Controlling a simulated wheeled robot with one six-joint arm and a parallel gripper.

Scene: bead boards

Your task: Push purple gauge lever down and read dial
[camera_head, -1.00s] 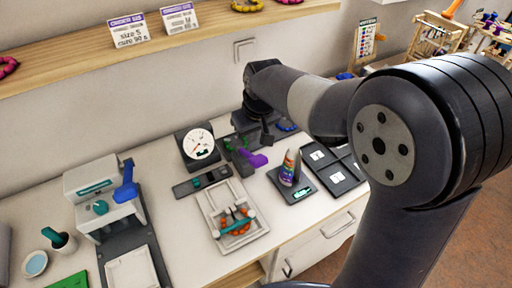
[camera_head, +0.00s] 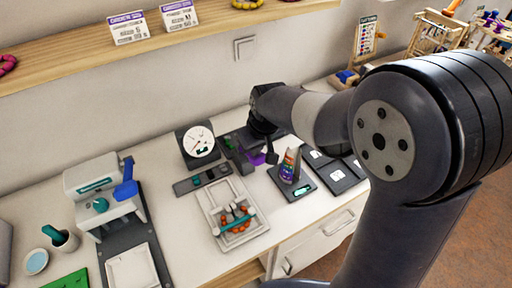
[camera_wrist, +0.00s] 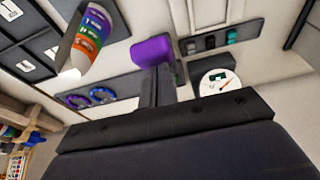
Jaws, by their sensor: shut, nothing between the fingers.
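The gauge's round white dial (camera_head: 199,141) stands at the back of the counter in the head view. It also shows in the wrist view (camera_wrist: 220,82), with a thin red needle whose reading is too small to make out. In the wrist view the purple lever (camera_wrist: 153,51) lies right at the tips of my shut, empty gripper (camera_wrist: 158,75). I cannot tell whether the fingers touch it.
A rainbow-banded cone (camera_head: 290,166) on a dark base stands close to the right of my gripper. A white tray with beads (camera_head: 215,195) lies in front of the gauge. Dark panels (camera_head: 340,175) lie further right. A white machine with a blue lever (camera_head: 126,188) stands left.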

